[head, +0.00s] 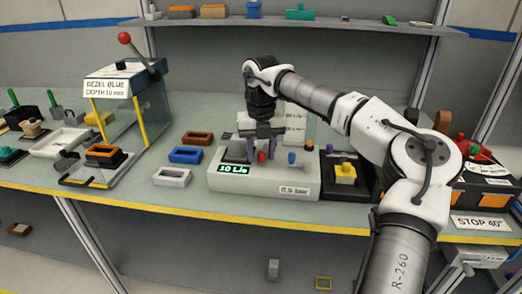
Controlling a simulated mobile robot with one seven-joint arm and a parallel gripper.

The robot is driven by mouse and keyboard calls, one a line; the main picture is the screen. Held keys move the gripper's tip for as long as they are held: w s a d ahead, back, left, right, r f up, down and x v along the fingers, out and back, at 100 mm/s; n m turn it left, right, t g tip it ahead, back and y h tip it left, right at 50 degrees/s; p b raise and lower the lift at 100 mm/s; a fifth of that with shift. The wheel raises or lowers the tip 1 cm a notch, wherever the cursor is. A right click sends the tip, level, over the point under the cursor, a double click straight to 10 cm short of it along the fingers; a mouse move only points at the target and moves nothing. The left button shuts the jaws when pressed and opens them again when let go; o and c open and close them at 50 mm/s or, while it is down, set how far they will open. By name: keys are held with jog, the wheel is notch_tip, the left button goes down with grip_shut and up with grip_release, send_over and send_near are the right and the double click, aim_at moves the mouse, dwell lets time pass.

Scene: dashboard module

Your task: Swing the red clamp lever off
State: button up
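My gripper (263,150) points down over a light grey test box (235,184) in the middle of the bench. Its two fingers look apart. A small red knob (261,157) on the box shows between and just below them; I cannot tell whether they touch it. A blue knob (292,158) stands to its right. The box has a green "10 L/s" display (234,169) and a "0.5 bar" label (294,190). Red parts (478,149) also show on a dark fixture at the far right, partly behind my arm. Which red part is the clamp lever is unclear.
Blue (185,155), brown (198,138) and white (172,177) frames lie left of the box. A press with a red-ball lever (124,38) stands further left. A yellow part (345,172) sits on a black base at right. A shelf (300,23) spans the back.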

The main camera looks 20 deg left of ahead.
notch_tip(320, 180, up, 14)
jog(key=shift+b, duration=0.4)
jog(key=shift+f, duration=0.1)
